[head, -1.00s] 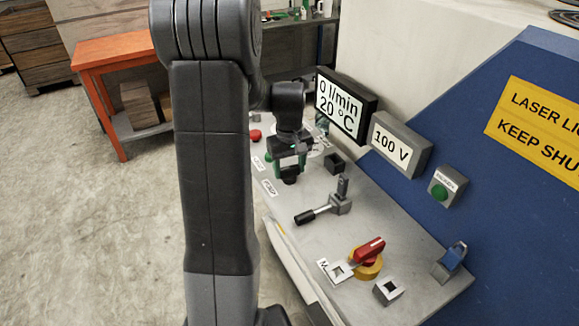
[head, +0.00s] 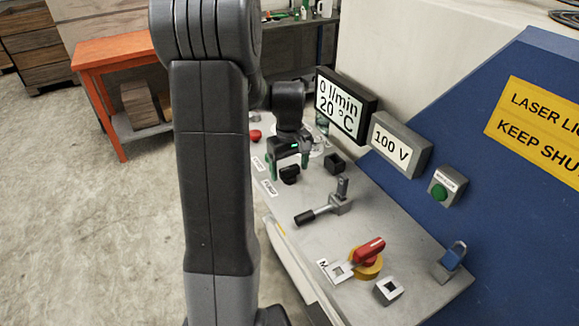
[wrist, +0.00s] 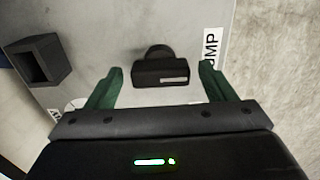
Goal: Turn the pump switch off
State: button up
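The pump switch is a black rotary knob (head: 289,174) on the grey panel, beside a label partly readable as "PUMP" (wrist: 211,48). In the wrist view the knob (wrist: 160,73) has its grip bar lying crosswise, with a pale mark on it. My gripper (head: 288,165) is open, with green fingers spread wide. In the wrist view the knob stands just beyond and between the fingertips of my gripper (wrist: 162,80), with gaps on both sides and nothing held. The display (head: 340,106) reads 0 l/min and 20 °C.
A black square socket-like block (head: 335,163) stands right of the knob. A lever (head: 325,210), a red-and-yellow rotary switch (head: 368,258) and a blue padlock (head: 453,256) are nearer on the panel. A red button (head: 255,136) is behind. A 100 V display (head: 398,143) hangs on the wall.

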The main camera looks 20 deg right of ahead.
aim_at(289, 168)
notch_tip(289, 168, up, 14)
dwell(0.6)
jog(key=shift+f, duration=0.2)
notch_tip(289, 168, down, 14)
jog(key=shift+r, duration=0.15)
dwell(0.7)
jog(key=shift+r, duration=0.1)
